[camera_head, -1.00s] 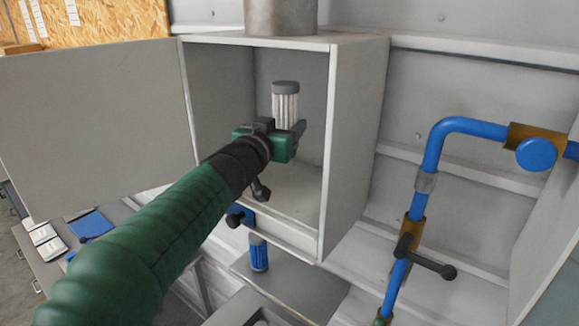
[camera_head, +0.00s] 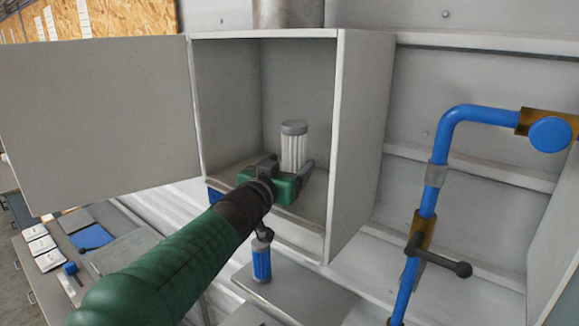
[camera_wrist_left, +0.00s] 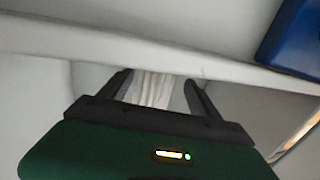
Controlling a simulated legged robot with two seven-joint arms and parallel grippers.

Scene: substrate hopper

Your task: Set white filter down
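The white filter (camera_head: 294,150), pleated with a grey cap, stands upright inside the open grey cabinet (camera_head: 362,140). Its lower end is hidden behind my gripper, so its contact with the cabinet floor (camera_head: 316,203) cannot be seen. My left gripper (camera_head: 287,170) is at the filter's lower part, with one finger on each side. The fingers are spread wider than the filter, with a gap on one side. In the left wrist view the filter (camera_wrist_left: 151,89) shows between the fingers, with space beside it. My right gripper is not in view.
The cabinet door (camera_head: 100,120) stands open at left. A blue filter (camera_head: 261,262) is below the cabinet on a grey surface. Blue pipes (camera_head: 430,195) with a black-handled valve (camera_head: 440,258) run at right. A bench (camera_head: 35,285) with small items lies at lower left.

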